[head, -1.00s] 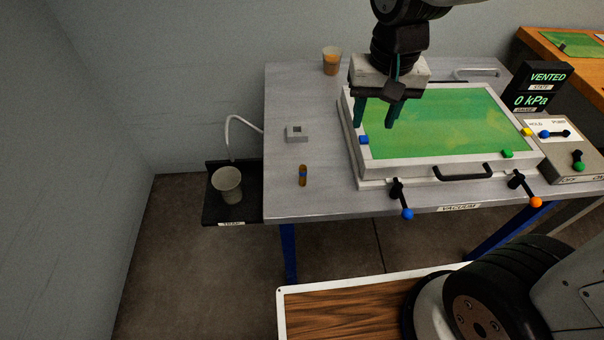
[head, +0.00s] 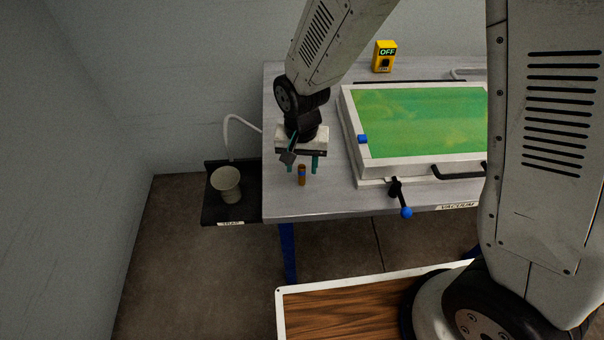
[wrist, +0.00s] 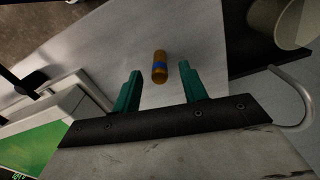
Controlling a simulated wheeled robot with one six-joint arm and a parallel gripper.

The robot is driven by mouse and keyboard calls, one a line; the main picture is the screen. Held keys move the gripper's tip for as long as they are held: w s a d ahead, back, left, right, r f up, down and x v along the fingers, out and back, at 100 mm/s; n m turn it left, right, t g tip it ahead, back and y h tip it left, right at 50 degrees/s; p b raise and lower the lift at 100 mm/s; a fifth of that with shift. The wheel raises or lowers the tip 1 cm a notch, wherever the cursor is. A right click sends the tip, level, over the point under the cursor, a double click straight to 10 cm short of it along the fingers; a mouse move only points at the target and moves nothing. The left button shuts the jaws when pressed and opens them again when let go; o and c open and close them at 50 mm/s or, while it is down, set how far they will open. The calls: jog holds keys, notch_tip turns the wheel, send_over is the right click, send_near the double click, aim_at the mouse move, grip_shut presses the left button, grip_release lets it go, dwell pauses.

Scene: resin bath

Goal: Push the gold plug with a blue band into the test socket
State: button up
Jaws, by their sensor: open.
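The gold plug with a blue band (head: 301,176) stands on the grey table near its left front. In the wrist view the plug (wrist: 160,67) shows ahead of the fingertips, between their lines. My gripper (head: 303,167) is open and empty, its teal fingers pointing down just behind and above the plug. The same gripper (wrist: 159,75) shows in the wrist view with both fingers apart. I cannot see the test socket now; the small grey block seen earlier behind the plug is hidden by my gripper.
The chamber with a green lid (head: 425,120) sits right of my gripper, with a blue-knobbed clamp (head: 406,212) at its front. A cup (head: 229,185) stands on a black side shelf to the left. A yellow box reading OFF (head: 385,57) stands at the back.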

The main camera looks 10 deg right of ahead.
notch_tip(320, 180, down, 2)
jog(key=shift+f, duration=0.15)
grip_shut()
dwell(0.3)
